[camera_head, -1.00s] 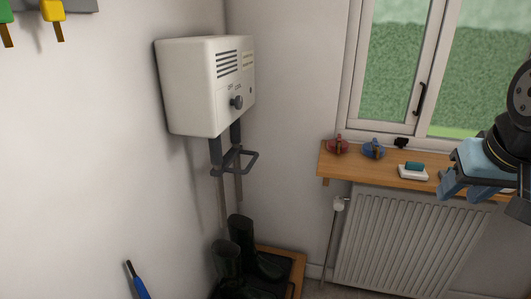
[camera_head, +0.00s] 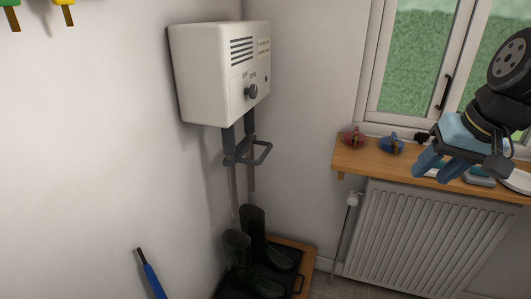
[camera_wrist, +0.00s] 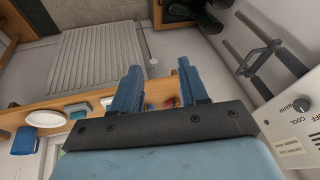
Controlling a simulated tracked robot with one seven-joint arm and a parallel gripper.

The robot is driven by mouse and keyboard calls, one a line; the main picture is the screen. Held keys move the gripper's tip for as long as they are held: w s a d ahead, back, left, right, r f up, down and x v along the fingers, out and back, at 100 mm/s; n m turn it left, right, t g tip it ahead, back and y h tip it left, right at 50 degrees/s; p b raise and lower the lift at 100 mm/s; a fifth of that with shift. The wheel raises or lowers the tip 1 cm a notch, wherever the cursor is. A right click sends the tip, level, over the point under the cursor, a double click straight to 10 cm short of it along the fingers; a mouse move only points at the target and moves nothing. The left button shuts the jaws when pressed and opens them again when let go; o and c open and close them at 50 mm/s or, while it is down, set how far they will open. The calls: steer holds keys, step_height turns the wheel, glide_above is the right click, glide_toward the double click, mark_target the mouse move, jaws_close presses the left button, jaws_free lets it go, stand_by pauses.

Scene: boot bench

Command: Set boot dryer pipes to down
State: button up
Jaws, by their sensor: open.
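The boot dryer (camera_head: 215,75) is a white box on the wall with vents and a dark knob (camera_head: 251,92). Two pipes (camera_head: 233,190) hang from its underside through dark sleeves, joined by a dark bar handle (camera_head: 262,154). The pipes run down toward the dark boots (camera_head: 253,224), with their lower ends close to the boot tops. In the wrist view the dryer (camera_wrist: 290,125) and handle (camera_wrist: 258,58) show at the right. My gripper (camera_head: 435,172) is open and empty, with blue fingers (camera_wrist: 159,68), well to the right of the dryer, in front of the shelf.
A wooden shelf (camera_head: 350,162) under the window holds a red item (camera_head: 352,137), a blue item (camera_head: 391,145) and a white dish (camera_head: 518,181). A radiator (camera_head: 430,240) stands below. The boots stand on a tray (camera_head: 311,251). A blue umbrella-like object (camera_head: 153,278) is at lower left.

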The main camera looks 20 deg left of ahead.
steer(key=w+a+f+n+g+y, duration=0.1)
steer(key=w+a+f+g+y, duration=0.2)
steer(key=w+a, duration=0.55)
steer(key=w+a+f+g+y, duration=0.1)
steer(key=w+a+f+y, duration=0.35)
steer(key=w+a, duration=0.45)
steer(key=w+a+f+m+t+y, duration=0.1)
steer(key=w+a+f+m+y, duration=0.35)
steer(key=w+a+f, duration=0.75)
steer(key=w+a+f+n+y, duration=0.1)
steer(key=w+a+f+n, duration=0.1)
steer(key=a, duration=1)
steer(key=shift+a, duration=0.25)
steer(key=shift+c, duration=0.2)
jaws_close()
